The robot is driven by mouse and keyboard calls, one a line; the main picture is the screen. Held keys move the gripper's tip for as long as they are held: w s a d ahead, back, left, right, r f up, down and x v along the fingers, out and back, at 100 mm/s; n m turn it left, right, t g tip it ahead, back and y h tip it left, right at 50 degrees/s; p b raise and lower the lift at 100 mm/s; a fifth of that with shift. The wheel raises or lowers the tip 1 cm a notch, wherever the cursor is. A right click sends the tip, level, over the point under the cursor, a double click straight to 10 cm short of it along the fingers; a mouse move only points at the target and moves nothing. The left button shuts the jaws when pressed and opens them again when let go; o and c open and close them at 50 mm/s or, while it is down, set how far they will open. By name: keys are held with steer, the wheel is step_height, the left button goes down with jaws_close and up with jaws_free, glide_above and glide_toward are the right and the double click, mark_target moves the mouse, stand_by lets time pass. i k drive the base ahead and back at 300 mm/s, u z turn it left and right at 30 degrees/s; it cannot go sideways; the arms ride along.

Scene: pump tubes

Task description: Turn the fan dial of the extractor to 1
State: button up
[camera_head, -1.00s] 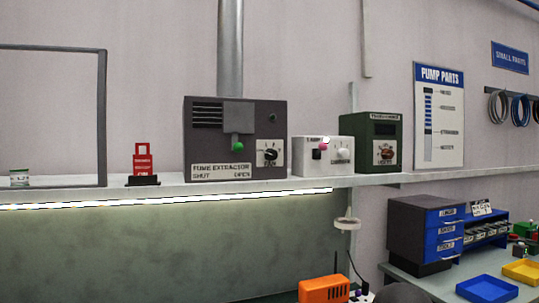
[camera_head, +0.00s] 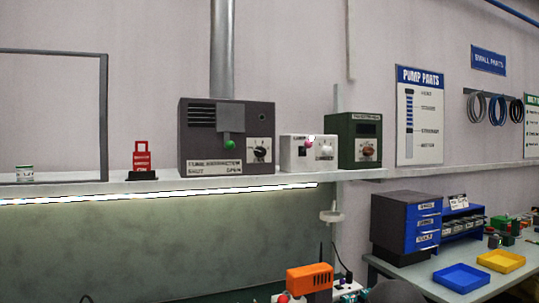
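The fume extractor (camera_head: 195,150) is a dark grey box on the shelf, with a duct (camera_head: 222,50) rising from its top. Its fan dial (camera_head: 260,150) is a black knob on a white plate at the right of the front face. The dial's markings are too small to read, so I cannot tell its setting. A lever with a green knob (camera_head: 230,146) sits left of the dial, above a label reading SHUT and OPEN. My gripper does not show in this view.
On the shelf (camera_head: 110,187), a white box (camera_head: 295,153) with knobs and a green box (camera_head: 366,131) stand right of the extractor. A red tag stand (camera_head: 142,158) stands left. Below are an orange object (camera_head: 309,279), a drawer cabinet (camera_head: 391,222) and coloured trays (camera_head: 461,277).

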mark_target(259, 152)
steer(key=k, duration=0.25)
steer(key=u, duration=1.75)
steer(key=i, duration=1.1)
steer(key=z, duration=1.85)
